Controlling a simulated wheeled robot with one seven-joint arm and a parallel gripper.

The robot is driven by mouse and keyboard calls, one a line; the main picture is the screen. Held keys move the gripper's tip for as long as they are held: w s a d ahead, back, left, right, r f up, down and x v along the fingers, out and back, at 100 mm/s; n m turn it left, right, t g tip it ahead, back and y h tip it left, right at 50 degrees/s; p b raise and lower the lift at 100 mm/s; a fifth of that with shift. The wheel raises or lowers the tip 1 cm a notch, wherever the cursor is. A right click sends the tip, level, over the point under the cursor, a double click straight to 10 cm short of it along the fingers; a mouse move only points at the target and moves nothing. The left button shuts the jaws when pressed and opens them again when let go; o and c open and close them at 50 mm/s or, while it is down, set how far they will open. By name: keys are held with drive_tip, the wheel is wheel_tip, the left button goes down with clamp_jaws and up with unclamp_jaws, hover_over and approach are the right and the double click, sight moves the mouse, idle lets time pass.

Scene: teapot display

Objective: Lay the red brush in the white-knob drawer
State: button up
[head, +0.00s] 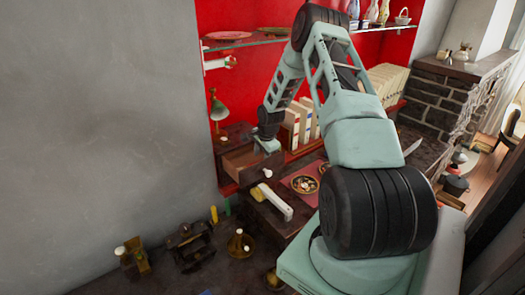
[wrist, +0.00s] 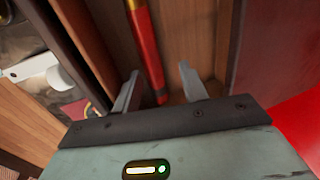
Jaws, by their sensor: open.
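The red brush (wrist: 148,45), a red stick with a gold band, lies in an open wooden drawer in the wrist view. Its far end runs out of the top of the picture. My gripper (wrist: 160,72) is open, with its fingers apart on either side of the brush's near end and not closed on it. In the head view my gripper (head: 268,146) is over the pulled-out drawer (head: 243,164), and a small white knob (head: 267,173) shows by the drawer's front. The brush is hidden in the head view.
A green lamp (head: 217,108) and upright books (head: 302,122) are close to my arm. A glass shelf (head: 245,42) is above. Several small objects stand on the dark surface at the lower left.

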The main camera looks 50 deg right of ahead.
drive_tip(key=b+v, duration=0.5)
drive_tip(key=v, duration=1.2)
drive_tip(key=shift+r, duration=0.2)
drive_tip(key=w+a+n+y+b, duration=0.2)
drive_tip(key=a+n, duration=0.5)
drive_tip(key=a, duration=1.3)
drive_tip(key=s+a+n+g+b, duration=0.15)
drive_tip(key=a+n, duration=0.25)
drive_tip(key=a, duration=0.5)
drive_tip(key=s+a+n, duration=0.3)
drive_tip(key=a, duration=0.5)
drive_tip(key=s+a+f+n+b, duration=0.1)
drive_tip(key=s+a+n, duration=0.6)
drive_tip(key=s, duration=0.4)
drive_tip(key=s+a+f+n+g+b, duration=0.1)
drive_tip(key=s+a+n, duration=0.6)
drive_tip(key=s, duration=0.4)
drive_tip(key=shift+s+a+f+h, duration=0.25)
drive_tip(key=shift+s+f+h, duration=0.15)
drive_tip(key=shift+g, duration=0.25)
